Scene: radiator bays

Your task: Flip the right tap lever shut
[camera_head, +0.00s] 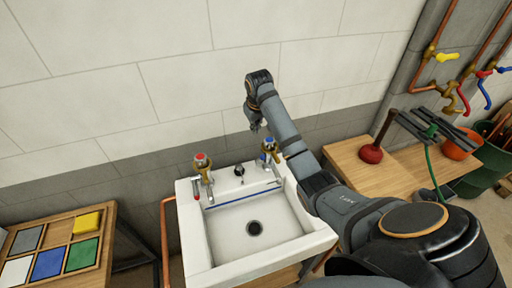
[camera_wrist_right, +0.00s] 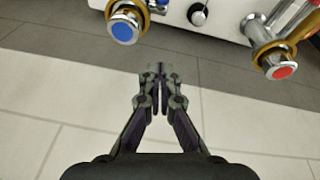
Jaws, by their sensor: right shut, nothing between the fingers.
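The white sink (camera_head: 205,235) stands against the tiled wall with two brass and chrome taps. The right tap (camera_head: 268,148) has a blue cap, and the left tap (camera_head: 202,168) has a red cap. My right gripper (camera_head: 256,127) is by the wall, just above and left of the blue-capped tap in the head view. In the right wrist view the sink looks upside down: the blue-capped tap (camera_wrist_right: 124,27) is upper left. My right gripper (camera_wrist_right: 163,72) is shut and empty, apart from it. The lever's position is hard to make out. My left gripper is not in view.
A black knob (camera_head: 239,170) sits between the taps, and the red-capped tap (camera_wrist_right: 281,69) is upper right in the wrist view. A wooden bench (camera_head: 350,168) with a plunger (camera_head: 371,153) is right of the sink. A tray of coloured squares (camera_head: 52,262) is at left.

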